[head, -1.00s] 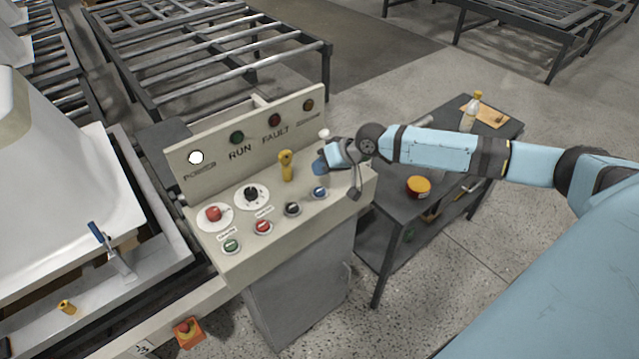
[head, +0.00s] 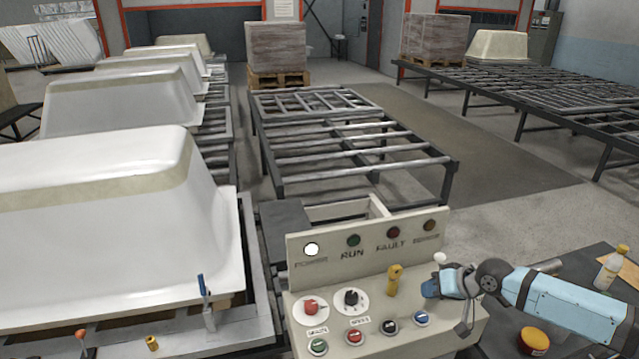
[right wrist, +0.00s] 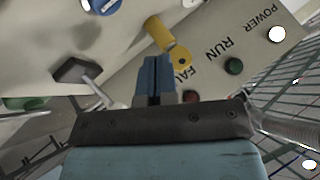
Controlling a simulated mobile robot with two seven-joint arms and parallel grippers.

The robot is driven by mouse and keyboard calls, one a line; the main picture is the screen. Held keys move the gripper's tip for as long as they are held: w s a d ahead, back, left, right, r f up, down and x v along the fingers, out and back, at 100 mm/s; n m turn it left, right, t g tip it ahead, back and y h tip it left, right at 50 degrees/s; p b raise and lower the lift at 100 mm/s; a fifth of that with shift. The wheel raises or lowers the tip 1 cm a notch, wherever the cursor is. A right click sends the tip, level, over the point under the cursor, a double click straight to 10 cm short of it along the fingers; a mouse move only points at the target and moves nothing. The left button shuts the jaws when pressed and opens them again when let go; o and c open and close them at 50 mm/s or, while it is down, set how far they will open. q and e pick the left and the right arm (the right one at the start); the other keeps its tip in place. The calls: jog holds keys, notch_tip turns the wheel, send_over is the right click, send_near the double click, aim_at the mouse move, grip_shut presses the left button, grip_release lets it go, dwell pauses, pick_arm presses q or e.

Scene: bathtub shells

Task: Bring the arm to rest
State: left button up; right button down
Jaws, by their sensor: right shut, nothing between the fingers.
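My right gripper (head: 436,288) is over the right end of the control panel (head: 340,285) in the head view. In the right wrist view its two blue fingers (right wrist: 156,78) are together, with nothing between them. The fingertips show just below the yellow key switch (right wrist: 172,42) in that view; whether they touch it I cannot tell. In the head view the key switch (head: 394,281) stands upright, left of the gripper and apart from it. My left gripper is not in view.
The panel carries a red knob (head: 311,307), a black knob (head: 351,298) and several push buttons. A dark table (head: 490,335) with an orange-lidded tub (head: 534,339) and a bottle (head: 609,270) stands at right. White tub shells (head: 100,220) line the left. Roller frames (head: 350,150) stand behind.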

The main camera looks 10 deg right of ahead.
jog(key=s+a+f+n+g, duration=0.1)
jog(key=s+a+f+n, duration=0.15)
jog(key=s+a, duration=0.65)
jog(key=s+a+f+n+g, duration=0.1)
jog(key=s+a+f+n, duration=0.15)
jog(key=s+a, duration=0.65)
jog(key=s+d+r+m+g+h, duration=0.1)
jog(key=s+d+r+h, duration=0.2)
jog(key=s, duration=0.5)
jog(key=s+d+r+m+h, duration=0.1)
jog(key=s+d+h, duration=0.25)
jog(key=s, duration=0.35)
jog(key=w+a+f+t+y, duration=0.2)
jog(key=w+a+f+t, duration=0.1)
jog(key=f, duration=0.3)
jog(key=w+a+f+n+t+y, duration=0.1)
jog(key=w+a+f+t, duration=0.1)
jog(key=f, duration=0.5)
jog(key=shift+w+a+f+t+y+p, duration=0.25)
jog(key=shift+w+a+t+y, duration=0.2)
jog(key=shift+t, duration=0.55)
jog(key=shift+r, duration=0.1)
